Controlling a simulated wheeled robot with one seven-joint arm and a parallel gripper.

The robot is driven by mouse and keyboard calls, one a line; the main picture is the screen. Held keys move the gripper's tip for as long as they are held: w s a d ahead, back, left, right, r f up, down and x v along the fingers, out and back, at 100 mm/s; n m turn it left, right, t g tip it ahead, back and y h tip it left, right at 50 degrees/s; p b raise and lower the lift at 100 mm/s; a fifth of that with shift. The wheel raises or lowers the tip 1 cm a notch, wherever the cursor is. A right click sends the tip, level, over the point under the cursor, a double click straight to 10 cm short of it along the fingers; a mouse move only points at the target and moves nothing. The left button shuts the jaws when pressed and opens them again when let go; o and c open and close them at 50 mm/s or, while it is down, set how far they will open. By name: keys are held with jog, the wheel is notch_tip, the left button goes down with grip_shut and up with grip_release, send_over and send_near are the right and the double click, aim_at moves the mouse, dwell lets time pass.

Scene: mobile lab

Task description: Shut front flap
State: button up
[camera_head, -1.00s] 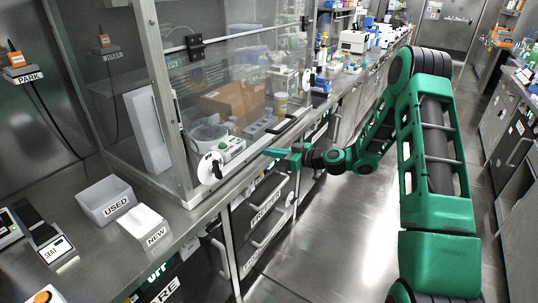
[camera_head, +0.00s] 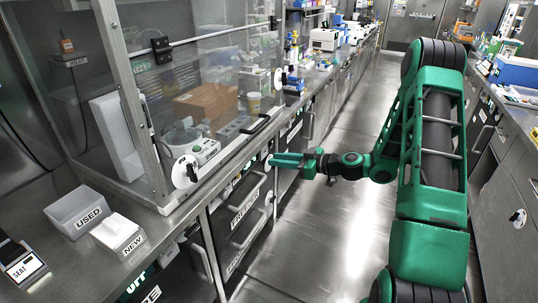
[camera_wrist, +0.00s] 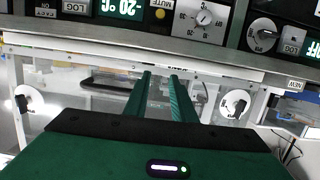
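The front flap (camera_head: 222,72) is a clear panel on the front of the metal-framed enclosure. It hangs below a bar with black hinge brackets and carries a black handle (camera_head: 256,125) low down. The flap hangs low; I cannot tell whether a gap is left at its lower edge. My green gripper (camera_head: 272,160) is outside the enclosure, below and right of the handle, apart from it. In the wrist view, which is upside down, the handle (camera_wrist: 110,82) lies beyond and left of my fingers (camera_wrist: 160,76). The fingers are apart with nothing between them.
White round dials (camera_head: 185,172) sit at the enclosure's lower front corners. Inside are a cardboard box (camera_head: 206,103) and lab devices. A USED bin (camera_head: 77,211) and a NEW box (camera_head: 118,234) stand on the left bench. Drawers (camera_head: 245,210) lie below. The aisle floor (camera_head: 345,190) is clear.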

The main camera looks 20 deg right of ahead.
jog(key=shift+o, duration=0.5)
jog(key=shift+w+r+n, duration=0.1)
jog(key=shift+w+n, duration=0.15)
jog(key=shift+n, duration=0.25)
jog(key=n+t+h, duration=0.3)
jog(key=n+h, duration=0.2)
jog(key=n, duration=0.9)
send_near(252, 123)
jog(key=shift+m, duration=0.3)
jog(key=x, duration=0.2)
jog(key=d+x, duration=0.1)
jog(key=x, duration=0.2)
jog(key=shift+w, duration=0.4)
grip_shut()
jog(key=shift+w+a+f+t, duration=0.15)
jog(key=shift+w+a+t, duration=0.1)
jog(key=shift+w+a, duration=0.35)
jog(key=shift+w+a+f+t, duration=0.2)
jog(key=shift+w+a+t, duration=0.05)
jog(key=shift+w+a, duration=0.4)
